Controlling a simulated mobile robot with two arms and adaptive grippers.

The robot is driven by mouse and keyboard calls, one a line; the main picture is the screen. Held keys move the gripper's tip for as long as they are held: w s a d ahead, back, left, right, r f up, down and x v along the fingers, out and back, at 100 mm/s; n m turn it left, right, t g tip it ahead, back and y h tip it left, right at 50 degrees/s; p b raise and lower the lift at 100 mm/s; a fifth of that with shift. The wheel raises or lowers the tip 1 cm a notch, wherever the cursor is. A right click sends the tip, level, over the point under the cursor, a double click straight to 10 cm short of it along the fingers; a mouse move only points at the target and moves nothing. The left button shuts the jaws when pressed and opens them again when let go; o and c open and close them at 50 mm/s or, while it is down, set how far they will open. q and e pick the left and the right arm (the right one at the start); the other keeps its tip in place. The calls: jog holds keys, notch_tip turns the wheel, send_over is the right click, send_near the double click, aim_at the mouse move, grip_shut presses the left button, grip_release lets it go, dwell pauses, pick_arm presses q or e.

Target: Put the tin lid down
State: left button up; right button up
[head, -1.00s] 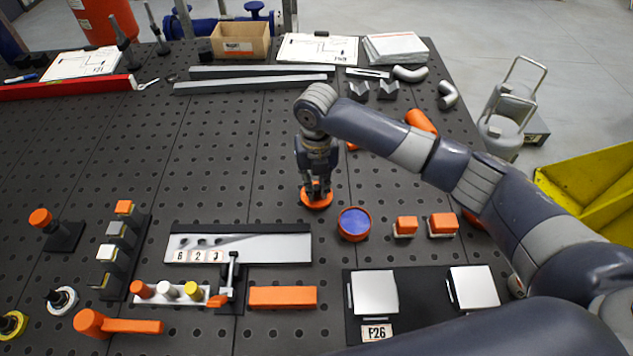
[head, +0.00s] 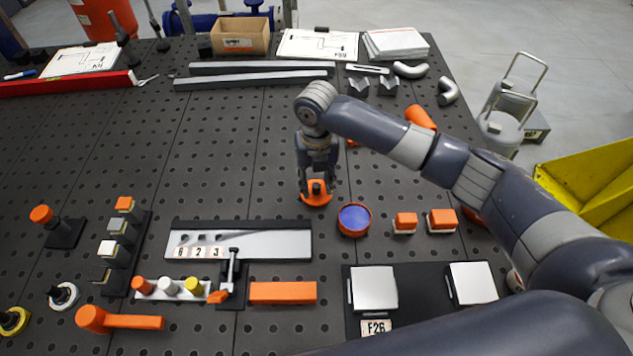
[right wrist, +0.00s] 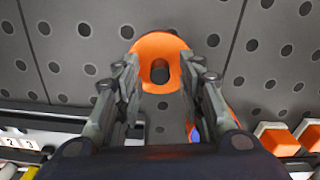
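The orange tin lid (head: 316,200) lies flat on the dark perforated bench top, with a knob in its middle. It also shows in the right wrist view (right wrist: 158,46). My right gripper (head: 317,188) is right above it, pointing down. In the right wrist view its two fingers (right wrist: 159,72) stand apart on either side of the knob, with visible gaps. The open round tin (head: 354,220), orange-rimmed and blue inside, stands just right of the lid, apart from it. My left gripper is not in view.
Two orange-topped blocks (head: 405,223) (head: 441,221) stand right of the tin. A metal plate (head: 240,244) with number tags lies to the front left. An orange bar (head: 283,292) lies in front. The bench left of and behind the lid is clear.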

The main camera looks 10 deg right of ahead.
aim_at(316, 186)
notch_tip(316, 186, up, 12)
jog(key=b, duration=0.2)
jog(key=shift+f, duration=0.15)
jog(key=shift+s+f, duration=0.1)
jog(key=shift+f, duration=0.05)
dwell(0.3)
